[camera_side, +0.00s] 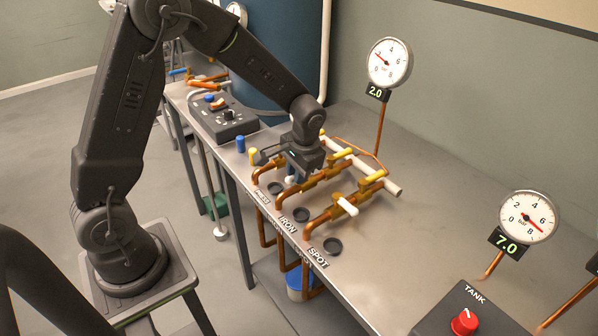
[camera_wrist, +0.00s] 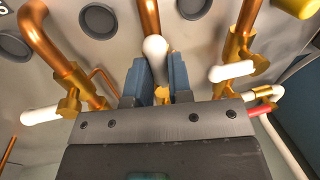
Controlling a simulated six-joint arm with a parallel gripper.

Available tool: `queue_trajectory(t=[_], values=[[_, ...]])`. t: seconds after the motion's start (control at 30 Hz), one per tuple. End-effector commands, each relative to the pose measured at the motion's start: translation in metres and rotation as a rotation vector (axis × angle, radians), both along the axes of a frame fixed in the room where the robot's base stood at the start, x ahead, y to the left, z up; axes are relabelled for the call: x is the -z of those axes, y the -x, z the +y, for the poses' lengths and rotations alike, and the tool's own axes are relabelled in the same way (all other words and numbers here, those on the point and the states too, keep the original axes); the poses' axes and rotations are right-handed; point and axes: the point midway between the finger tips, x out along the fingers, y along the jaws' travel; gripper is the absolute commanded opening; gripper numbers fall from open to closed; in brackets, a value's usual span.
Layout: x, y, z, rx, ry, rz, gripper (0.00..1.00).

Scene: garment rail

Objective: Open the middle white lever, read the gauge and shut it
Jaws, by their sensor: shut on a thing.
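The middle white lever (camera_wrist: 155,46) lies between the two blue fingers of my gripper (camera_wrist: 160,70) in the wrist view. My gripper is shut on it, and the lever appears to lie along its copper pipe. In the side view my gripper (camera_side: 293,174) is low over the pipes and mostly hides that lever. The gauge (camera_side: 389,63) at the back stands on a copper stem; its display (camera_side: 376,92) reads 2.0. A second gauge (camera_side: 528,216), behind the TANK box, shows 7.0.
In the wrist view, white levers on the left (camera_wrist: 42,115) and right (camera_wrist: 232,70) lie across their pipes. The SPOT lever (camera_side: 347,206) shows in the side view. A TANK box with a red knob (camera_side: 465,321) stands at front right. A black control box (camera_side: 222,120) is behind.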

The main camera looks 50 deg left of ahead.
Motion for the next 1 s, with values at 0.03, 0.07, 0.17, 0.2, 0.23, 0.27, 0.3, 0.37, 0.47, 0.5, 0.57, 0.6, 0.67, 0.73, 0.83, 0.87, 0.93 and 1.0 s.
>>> queue_trajectory(t=[0.03,0.07,0.17,0.2,0.23,0.27,0.3,0.37,0.47,0.5,0.57,0.6,0.67,0.73,0.83,0.87,0.93,1.0], values=[[-0.0012,-0.0019,0.0008,0.032,0.001,-0.009,0.0],[-0.0011,-0.0018,0.0012,0.049,0.001,-0.009,0.0],[-0.0011,-0.0022,0.0017,0.079,0.001,-0.01,0.0],[-0.0011,-0.0023,0.0019,0.082,0.001,-0.01,0.0],[-0.0011,-0.0024,0.0019,0.083,0.001,-0.01,0.0],[-0.0011,-0.0025,0.0018,0.083,0.0,-0.011,0.0],[-0.0012,-0.0026,0.0018,0.083,0.0,-0.011,0.0],[-0.0012,-0.0027,0.0018,0.083,0.0,-0.011,0.0],[-0.0013,-0.0029,0.0019,0.084,0.0,-0.012,0.24],[-0.0012,-0.0028,0.0018,0.083,0.0,-0.012,0.28],[-0.0011,-0.0025,0.0019,0.082,0.0,-0.01,0.34],[-0.001,-0.0023,0.0019,0.081,0.0,-0.009,0.38],[-0.0009,-0.0019,0.0019,0.08,0.0,-0.009,0.43],[-0.0008,-0.0016,0.0019,0.08,0.0,-0.007,0.44],[-0.0006,-0.0012,0.002,0.079,0.0,-0.006,0.44],[-0.0006,-0.0012,0.002,0.079,0.0,-0.006,0.44],[-0.0018,-0.0011,0.0018,0.079,0.0,-0.006,0.44],[-0.0058,-0.0013,0.001,0.078,0.0,-0.006,0.44]])
